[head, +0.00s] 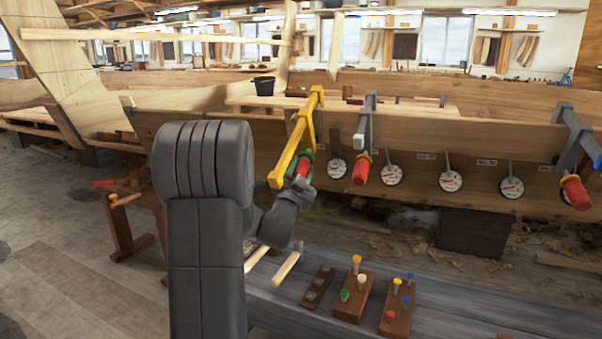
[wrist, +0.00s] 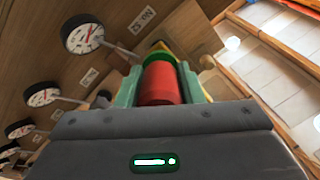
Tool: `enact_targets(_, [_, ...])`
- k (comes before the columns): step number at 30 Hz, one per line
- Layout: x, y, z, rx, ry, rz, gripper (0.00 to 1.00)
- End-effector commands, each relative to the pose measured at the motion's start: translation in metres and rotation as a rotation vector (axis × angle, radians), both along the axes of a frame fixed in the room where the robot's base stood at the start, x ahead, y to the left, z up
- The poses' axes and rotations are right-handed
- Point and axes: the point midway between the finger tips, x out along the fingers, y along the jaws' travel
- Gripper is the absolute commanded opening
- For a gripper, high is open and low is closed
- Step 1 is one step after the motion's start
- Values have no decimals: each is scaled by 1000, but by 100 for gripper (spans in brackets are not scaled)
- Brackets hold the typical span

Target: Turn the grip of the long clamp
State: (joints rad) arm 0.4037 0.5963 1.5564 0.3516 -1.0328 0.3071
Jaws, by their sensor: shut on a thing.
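The long yellow clamp (head: 291,143) hangs over the top edge of the plank wall in the head view, its bar sloping down towards me. Its red grip (head: 302,168) is at the lower end. My gripper (head: 304,165) is shut on this grip from below. In the wrist view the red grip (wrist: 160,84) sits between the two green fingers of my gripper (wrist: 160,76), one on each side. A little yellow of the clamp (wrist: 160,46) shows beyond it. My own arm covers part of the wall to the left in the head view.
A grey clamp (head: 368,115) with a red grip (head: 361,169) hangs just right, and another grey clamp (head: 572,138) at the far right. Several dial gauges (head: 392,175) line the planks. A grey bench (head: 450,305) below holds wooden peg blocks (head: 354,298).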

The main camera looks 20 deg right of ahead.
Motion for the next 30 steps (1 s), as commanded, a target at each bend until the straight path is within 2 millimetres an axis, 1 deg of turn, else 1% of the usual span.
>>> enact_targets(5, [0,0,0,1,1,0,11])
enact_targets(6, [0,0,0,0,2,-1,38])
enact_targets(9, [0,0,0,-1,1,0,56])
enact_targets(20, [-3,3,-1,0,1,0,56])
enact_targets(23, [-10,10,-6,0,3,1,56])
enact_targets(26, [-22,20,-12,0,2,1,56])
enact_targets(30, [-43,40,-25,1,4,2,56])
